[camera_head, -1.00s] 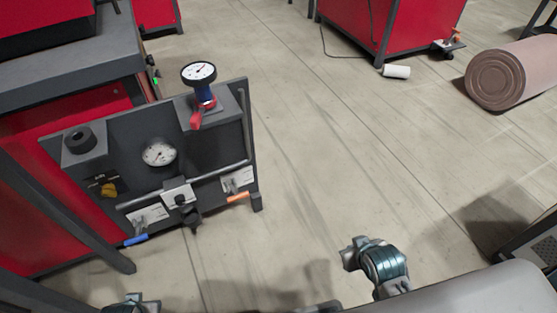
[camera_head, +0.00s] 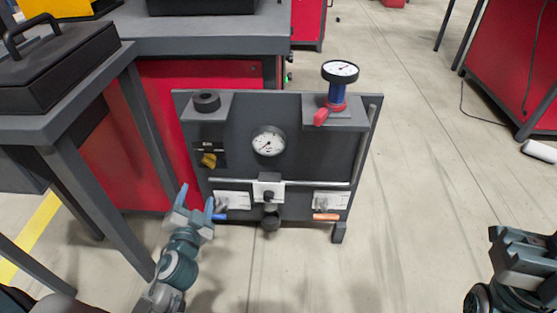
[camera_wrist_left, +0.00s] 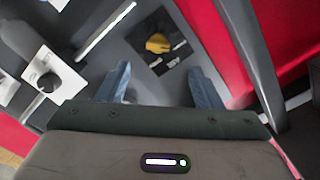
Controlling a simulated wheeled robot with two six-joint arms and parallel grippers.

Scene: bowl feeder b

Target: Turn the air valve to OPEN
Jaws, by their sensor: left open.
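A dark upright panel (camera_head: 305,165) carries the valves and gauges. On its left side a small yellow handle (camera_head: 209,160) sits on a black labelled plate; it looks like the air valve, but I cannot read its lettering or setting. The handle also shows in the left wrist view (camera_wrist_left: 158,43), ahead of and between my fingers. My left gripper (camera_head: 196,200) is open and empty, in front of the panel's lower left and a little below the handle, apart from it. My right gripper (camera_head: 522,262) is at the far right, away from the panel; its jaws are unclear.
A blue-handled lever (camera_head: 220,217) and an orange-handled lever (camera_head: 326,217) sit low on the panel. A round gauge (camera_head: 269,142) is mid-panel; a red-handled post with a gauge (camera_head: 340,72) rises at right. A grey table (camera_head: 75,125) stands left.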

